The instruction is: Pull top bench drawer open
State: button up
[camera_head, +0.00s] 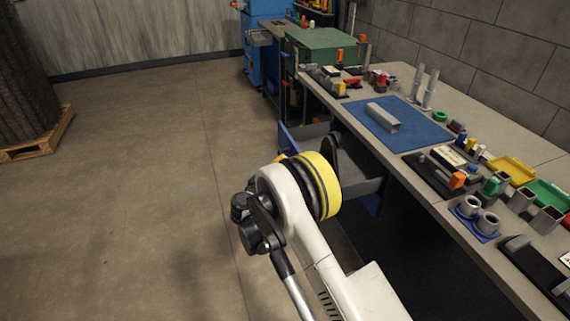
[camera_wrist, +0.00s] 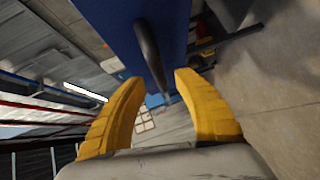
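The drawer's blue front (camera_head: 289,140) stands out from the bench, with its grey inside (camera_head: 312,131) showing, so the drawer is open. My arm hides part of it in the head view. In the wrist view, the blue front panel (camera_wrist: 125,32) fills the top middle, with a dark bar handle (camera_wrist: 151,52) on it. My gripper (camera_wrist: 157,84) is open, its two yellow fingers apart. The handle's near end lies between the fingertips in the picture, with gaps on both sides. I see no grip on it. My fingers are mostly hidden behind my wrist in the head view.
The bench top (camera_head: 400,72) carries a blue mat (camera_head: 398,124) with a grey channel piece (camera_head: 382,117), cups and several small parts. A green case (camera_head: 325,46) and blue cabinet (camera_head: 262,40) stand beyond. The floor (camera_head: 160,170) left of the bench is clear.

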jog(key=v, duration=0.8)
jog(key=shift+s+a, duration=0.15)
jog(key=shift+s, duration=0.15)
jog(key=shift+r, duration=0.15)
